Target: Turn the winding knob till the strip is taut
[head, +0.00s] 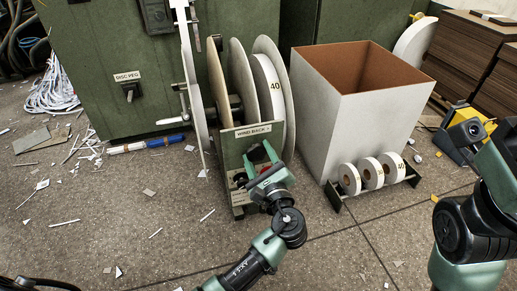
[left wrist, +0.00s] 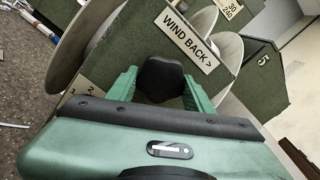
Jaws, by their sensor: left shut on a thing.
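The winding knob (left wrist: 160,76) is black and sits below the WIND BACK label (left wrist: 187,38) in the left wrist view. My left gripper (left wrist: 160,88) is shut on it, with one green finger on each side. In the head view my left gripper (head: 260,158) is at the front of the green feeder box (head: 234,150) and hides the knob. I cannot tell whether the strip is slack or taut. My right gripper is outside the view; only its arm shows at the right.
A tall white bin (head: 357,115) stands right of the reels, with a rack of small white rolls (head: 370,175) before it. A green cabinet (head: 115,70) is behind. A blue and white tube (head: 147,144) and paper scraps lie on the floor. The front floor is mostly clear.

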